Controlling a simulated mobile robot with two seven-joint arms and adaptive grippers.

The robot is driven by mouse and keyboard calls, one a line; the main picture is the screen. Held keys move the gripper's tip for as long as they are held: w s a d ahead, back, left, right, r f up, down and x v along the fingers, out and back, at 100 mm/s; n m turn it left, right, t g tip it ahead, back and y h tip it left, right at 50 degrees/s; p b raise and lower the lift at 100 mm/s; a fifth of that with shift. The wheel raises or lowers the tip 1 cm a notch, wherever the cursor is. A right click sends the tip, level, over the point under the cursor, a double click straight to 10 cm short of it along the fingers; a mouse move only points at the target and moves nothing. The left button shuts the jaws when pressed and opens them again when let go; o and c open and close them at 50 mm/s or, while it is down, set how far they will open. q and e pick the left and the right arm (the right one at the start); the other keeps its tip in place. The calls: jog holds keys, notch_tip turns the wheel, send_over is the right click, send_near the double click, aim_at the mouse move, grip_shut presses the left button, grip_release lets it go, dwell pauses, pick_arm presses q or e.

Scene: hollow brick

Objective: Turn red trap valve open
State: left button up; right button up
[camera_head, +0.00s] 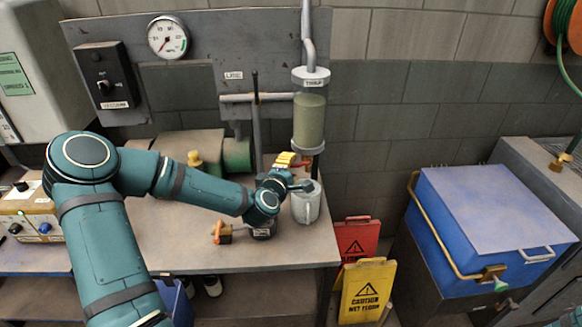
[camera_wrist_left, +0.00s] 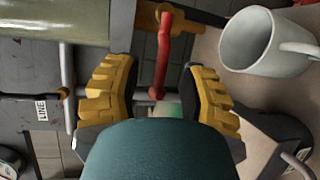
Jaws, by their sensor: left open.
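The trap (camera_head: 309,118) is a clear cylinder of murky greenish liquid on the wall, labelled TRAP. Its red valve handle (camera_wrist_left: 163,55) shows in the left wrist view, on a brass fitting (camera_wrist_left: 150,17). In the head view the handle is mostly hidden by my gripper. My left gripper (camera_head: 287,160) is at the trap's lower end. In the left wrist view its yellow-padded fingers (camera_wrist_left: 160,92) are spread apart, with the handle's end between and beyond them. I cannot tell whether they touch it. My right gripper is not in view.
A white mug (camera_head: 306,207) stands on the bench (camera_head: 180,240) below the trap and also shows in the left wrist view (camera_wrist_left: 262,45). A pipe labelled LINE (camera_head: 257,120) runs left of the trap. Caution signs (camera_head: 366,290) and a blue chest (camera_head: 490,215) stand right.

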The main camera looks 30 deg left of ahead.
pick_arm(q)
jog(key=shift+x, duration=1)
grip_shut()
